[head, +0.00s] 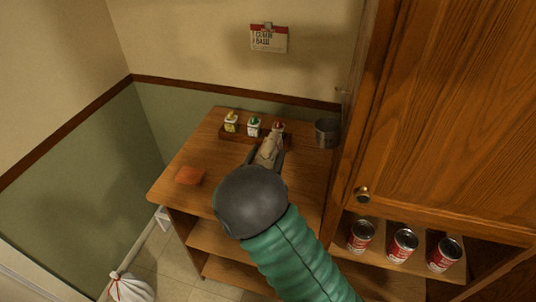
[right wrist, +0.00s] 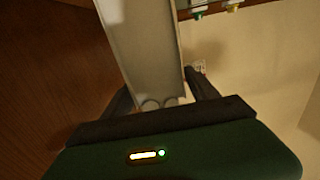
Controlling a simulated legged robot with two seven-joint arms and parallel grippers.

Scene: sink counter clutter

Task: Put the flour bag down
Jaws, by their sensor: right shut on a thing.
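My right gripper (head: 267,162) is shut on a pale tan thing, which I take to be the flour bag (head: 269,146). The bag is small in the head view and partly hidden by my dark wrist. It appears over the wooden counter (head: 205,150), in front of the bottle rack; I cannot tell whether it touches the counter. In the right wrist view the bag (right wrist: 140,45) is a long pale grey-beige face between the two dark fingers of the gripper (right wrist: 155,90). My left gripper is not in view.
A wooden cabinet (head: 450,110) with red cans (head: 403,244) below bounds the right. A white bag (head: 132,288) sits on the floor.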

